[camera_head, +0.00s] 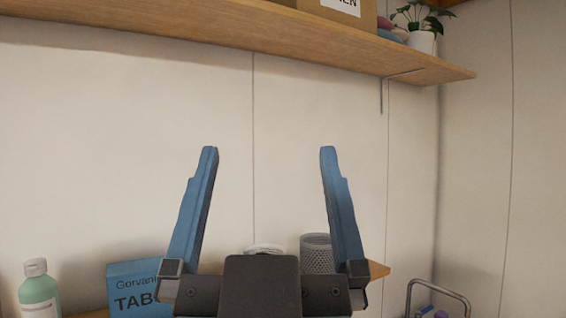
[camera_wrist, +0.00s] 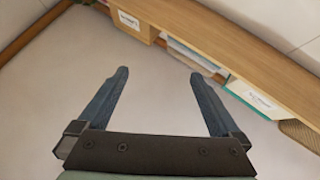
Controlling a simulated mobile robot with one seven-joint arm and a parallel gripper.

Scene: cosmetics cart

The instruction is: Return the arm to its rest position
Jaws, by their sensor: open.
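My gripper (camera_head: 268,155) is raised in front of the pale wall in the head view, with its two blue fingers wide apart and pointing up. Nothing is between the fingers. The rest of my arm is hidden below and behind the gripper.
A wooden shelf (camera_head: 230,38) runs overhead, with a carton (camera_head: 345,8) and a potted plant (camera_head: 422,35). Below are a green bottle (camera_head: 39,290), a blue box (camera_head: 138,287), a grey mesh cup (camera_head: 317,254) and a metal-handled carrier (camera_head: 440,290). The wall area between is clear.

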